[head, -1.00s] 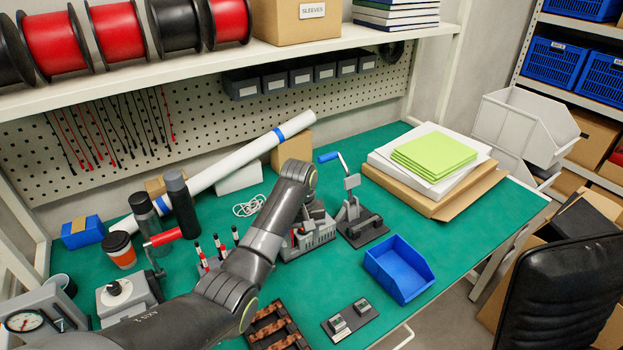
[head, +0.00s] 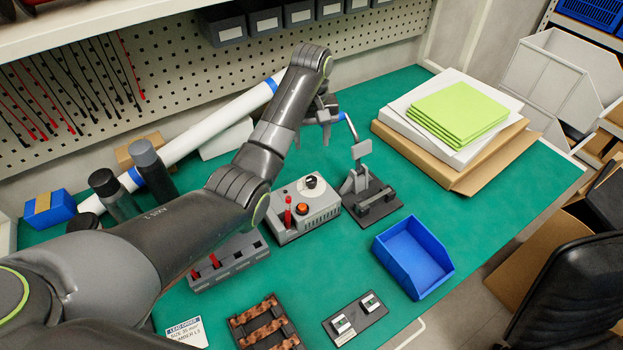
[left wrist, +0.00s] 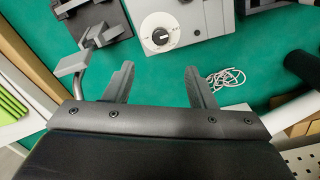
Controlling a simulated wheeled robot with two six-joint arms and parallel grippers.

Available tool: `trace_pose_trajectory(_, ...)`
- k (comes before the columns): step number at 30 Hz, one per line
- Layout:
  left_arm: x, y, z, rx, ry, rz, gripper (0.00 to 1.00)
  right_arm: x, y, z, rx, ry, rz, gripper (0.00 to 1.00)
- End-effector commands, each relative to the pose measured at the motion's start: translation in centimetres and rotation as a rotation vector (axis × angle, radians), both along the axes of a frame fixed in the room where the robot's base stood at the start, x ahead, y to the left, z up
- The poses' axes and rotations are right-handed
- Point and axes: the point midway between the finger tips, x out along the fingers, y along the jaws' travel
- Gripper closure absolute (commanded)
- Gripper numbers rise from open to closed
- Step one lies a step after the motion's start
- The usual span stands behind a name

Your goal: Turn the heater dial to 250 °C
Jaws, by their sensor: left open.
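The heater is a light grey box (head: 318,218) on the green table in the head view, with an orange round button and a red-handled part on top. Its black dial (head: 311,181) sits at the far end of the top. In the left wrist view the dial (left wrist: 160,37) shows a white pointer mark and small scale print, too small to read. My left gripper (head: 322,117) is above and behind the heater in the head view. In the left wrist view its two fingers (left wrist: 160,82) are apart and empty, with the dial beyond them. My right gripper is not in view.
A lever press with a blue handle (head: 364,190) stands close right of the heater. A blue bin (head: 413,257) is at the front right. A grey rack (head: 230,262) stands left of the heater. A white cable (left wrist: 226,78) lies behind it.

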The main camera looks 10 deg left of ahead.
Motion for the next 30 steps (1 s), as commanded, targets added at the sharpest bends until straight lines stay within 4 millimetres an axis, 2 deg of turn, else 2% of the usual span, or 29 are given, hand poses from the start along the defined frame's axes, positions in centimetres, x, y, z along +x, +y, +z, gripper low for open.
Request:
trace_pose_trajectory(3,-0.2,0.0,-2.8,0.0,0.01,0.0,0.49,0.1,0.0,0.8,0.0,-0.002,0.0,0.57)
trace_pose_trajectory(15,-0.2,0.0,-11.2,0.001,0.009,0.0,0.49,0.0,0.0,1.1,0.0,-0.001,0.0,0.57)
trace_pose_trajectory(21,-0.1,0.0,-13.3,0.001,0.006,0.0,0.49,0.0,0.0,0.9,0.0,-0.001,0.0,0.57)
trace_pose_trajectory(30,-0.1,0.0,-14.0,0.001,0.004,0.0,0.49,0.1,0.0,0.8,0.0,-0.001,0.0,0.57)
